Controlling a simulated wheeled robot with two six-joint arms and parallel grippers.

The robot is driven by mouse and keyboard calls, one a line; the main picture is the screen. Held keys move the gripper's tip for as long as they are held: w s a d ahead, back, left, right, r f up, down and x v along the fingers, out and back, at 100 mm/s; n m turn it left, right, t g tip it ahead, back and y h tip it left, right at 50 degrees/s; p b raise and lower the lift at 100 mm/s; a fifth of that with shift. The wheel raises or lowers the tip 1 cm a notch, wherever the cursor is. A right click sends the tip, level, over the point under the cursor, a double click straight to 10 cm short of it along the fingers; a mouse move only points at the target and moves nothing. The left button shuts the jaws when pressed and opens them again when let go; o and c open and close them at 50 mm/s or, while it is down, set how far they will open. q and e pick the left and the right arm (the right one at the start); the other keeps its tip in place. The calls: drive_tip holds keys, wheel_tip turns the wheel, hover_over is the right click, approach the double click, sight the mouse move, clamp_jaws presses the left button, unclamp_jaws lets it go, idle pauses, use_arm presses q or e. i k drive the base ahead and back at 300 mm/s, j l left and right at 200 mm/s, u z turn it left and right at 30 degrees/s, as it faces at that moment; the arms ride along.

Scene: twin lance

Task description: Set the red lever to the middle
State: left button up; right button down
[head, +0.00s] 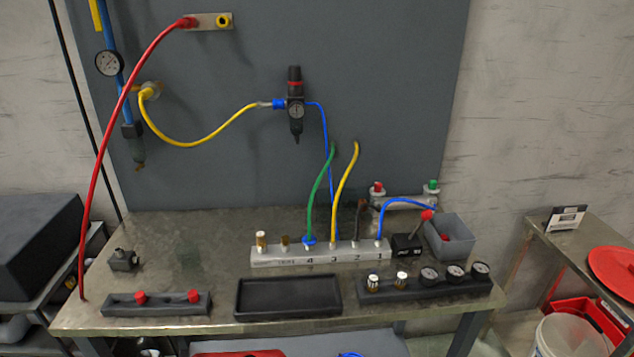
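The red lever (426,215) is a thin rod with a red ball knob. It rises from a small black valve box (406,245) on the workbench, right of the numbered manifold. The lever leans to the right, with its knob near the grey bin. Markings on the box are too small to read. Neither of my grippers is in view.
The grey manifold (290,257) carries green, yellow and blue hoses. A grey bin (450,238) stands close to the right of the valve box. A rack with gauges (424,289) lies in front. An empty black tray (288,296) lies front centre. The left bench surface is partly clear.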

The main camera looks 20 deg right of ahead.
sight(427, 215)
drive_tip(key=z, duration=1.25)
drive_tip(key=u, duration=0.45)
